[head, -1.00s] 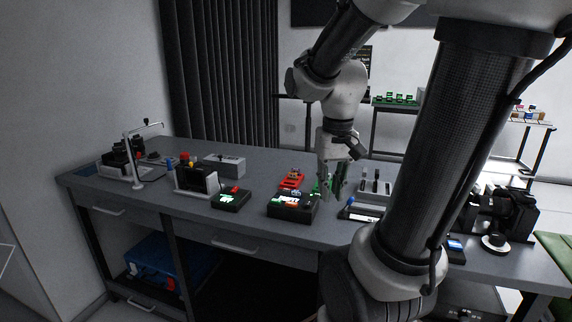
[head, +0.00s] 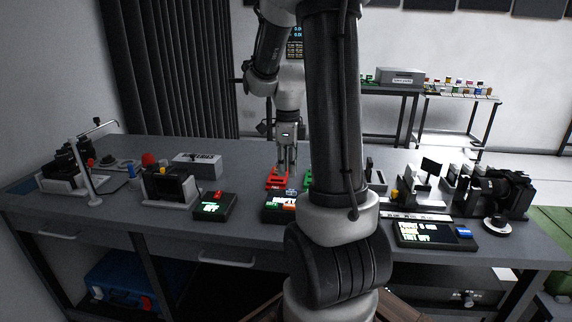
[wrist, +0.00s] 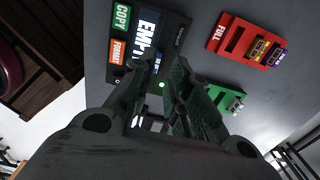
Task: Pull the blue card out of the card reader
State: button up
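A black device (wrist: 152,40) lies below my gripper (wrist: 161,80) in the wrist view. It has a lit EMPTY screen, a green COPY button and an orange FORMAT button, and looks like the card reader. In the head view the device (head: 280,207) is at the table's front, partly behind my arm. My gripper (head: 287,165) points down with its fingers apart and nothing visible between them. I cannot make out a blue card in the device; the fingers cover part of it. A small blue piece (head: 465,232) shows at the right end of another screened device (head: 424,236).
A red rack (wrist: 246,42) marked FULL holds small coloured cards, and a green rack (wrist: 226,99) stands beside it. A black box (head: 214,207) with a red top piece is to the left. Camera gear (head: 500,195) crowds the table's right side.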

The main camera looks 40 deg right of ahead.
aim_at(291, 196)
notch_tip(291, 196, down, 8)
jog(key=shift+r, duration=0.25)
grip_shut()
jog(key=shift+r, duration=0.15)
jog(key=shift+r, duration=2.35)
